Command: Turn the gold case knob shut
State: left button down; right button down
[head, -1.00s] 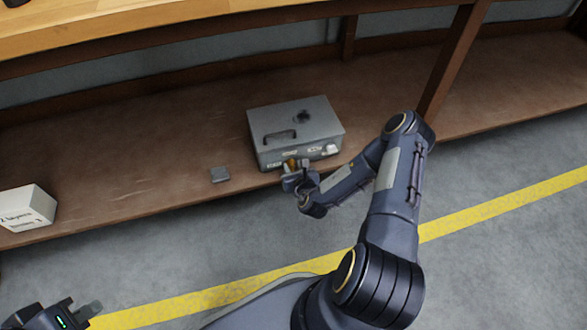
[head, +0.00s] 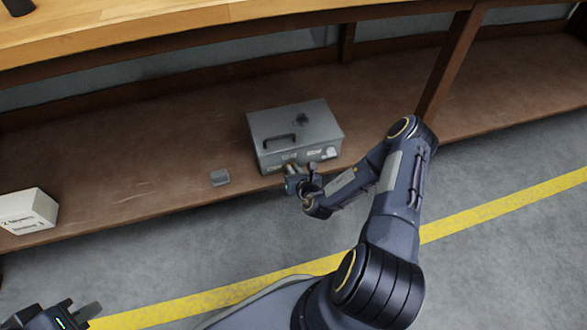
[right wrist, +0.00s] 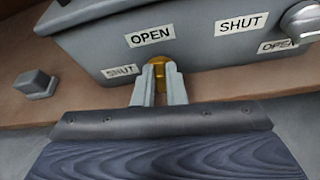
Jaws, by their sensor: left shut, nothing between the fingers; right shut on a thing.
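The grey case (head: 297,130) with a handle on its lid stands on the brown lower shelf. In the right wrist view the gold knob (right wrist: 168,76) shows on the case's front face, partly hidden by my fingers. My right gripper (right wrist: 159,70) is shut on the gold knob. It also shows at the case front in the head view (head: 292,176). An OPEN label (right wrist: 149,36) sits above the knob and a SHUT label (right wrist: 121,71) to its left. My left gripper (head: 82,314) is shut and empty at the lower left, far from the case.
A silver knob (right wrist: 304,20) with its own SHUT and OPEN labels is on the case front to the right. A small grey block (head: 220,177) lies on the shelf left of the case. A white labelled box (head: 27,212) stands farther left.

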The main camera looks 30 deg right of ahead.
jog(key=shift+s+d+f+m+t+y+b, duration=0.1)
jog(key=shift+d+f+m+t+y+b, duration=0.5)
jog(key=shift+m, duration=1.3)
jog(key=shift+s+a+f+m+t+y+b, duration=0.15)
jog(key=shift+m+t+y+b, duration=0.85)
jog(key=shift+m, duration=0.9)
jog(key=shift+s+d+f+m+t+y+b, duration=0.1)
jog(key=shift+d+f+m+t+y+b, duration=0.4)
jog(key=shift+m+y, duration=0.95)
jog(key=shift+a+r+m+h, duration=0.1)
jog(key=shift+a+m+h, duration=0.05)
jog(key=shift+m+h, duration=0.35)
jog(key=c, duration=1.5)
grip_release()
jog(key=shift+w+r, duration=0.1)
jog(key=s+p, duration=0.1)
jog(key=s, duration=0.1)
jog(key=s+d, duration=0.1)
jog(key=s, duration=0.2)
jog(key=s+p, duration=0.1)
jog(key=s, duration=0.1)
jog(key=shift+s+d+p, duration=0.15)
jog(key=shift+s+p, duration=0.15)
jog(key=shift+s, duration=0.05)
